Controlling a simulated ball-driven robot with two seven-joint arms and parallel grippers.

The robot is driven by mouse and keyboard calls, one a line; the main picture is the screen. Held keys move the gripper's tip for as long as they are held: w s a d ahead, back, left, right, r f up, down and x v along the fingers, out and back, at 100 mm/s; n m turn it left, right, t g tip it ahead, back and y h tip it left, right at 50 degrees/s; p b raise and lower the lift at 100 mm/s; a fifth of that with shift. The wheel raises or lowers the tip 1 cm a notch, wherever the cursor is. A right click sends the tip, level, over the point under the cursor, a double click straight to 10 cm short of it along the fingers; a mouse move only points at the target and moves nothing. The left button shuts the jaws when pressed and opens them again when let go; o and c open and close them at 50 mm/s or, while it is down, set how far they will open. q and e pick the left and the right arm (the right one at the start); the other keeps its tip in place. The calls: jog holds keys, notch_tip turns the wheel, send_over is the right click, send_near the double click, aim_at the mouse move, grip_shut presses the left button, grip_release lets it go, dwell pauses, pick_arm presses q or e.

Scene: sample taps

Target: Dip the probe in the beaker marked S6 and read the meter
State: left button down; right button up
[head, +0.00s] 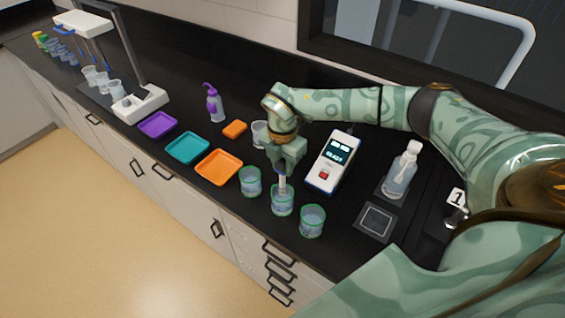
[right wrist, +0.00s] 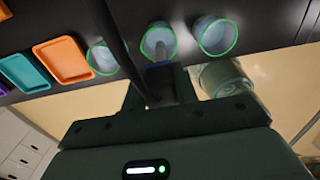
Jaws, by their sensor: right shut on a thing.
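My right gripper (head: 284,167) is shut on the probe (head: 282,184), which points down at the middle of three green-rimmed beakers in the front row. The probe's lower end appears inside the mouth of this middle beaker (head: 282,203); I cannot tell how deep. In the right wrist view the probe (right wrist: 160,72) also lines up with the middle beaker (right wrist: 171,52). The left beaker (head: 250,182) and right beaker (head: 312,222) stand close by. No S6 marking is readable. The meter (head: 325,172) is behind, with a lit display that seems to say READY and a red button.
Another beaker (head: 259,134) stands behind my gripper. Orange (head: 219,168), teal (head: 187,148) and purple (head: 157,125) trays lie to the left. A purple-topped bottle (head: 214,104) stands farther back.

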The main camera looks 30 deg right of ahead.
aim_at(283, 180)
jog(key=shift+f+b, duration=2.15)
jog(key=shift+f, duration=1.35)
notch_tip(283, 180, up, 10)
jog(key=p, duration=0.8)
jog(key=shift+f+p, duration=0.25)
jog(key=shift+p, duration=0.15)
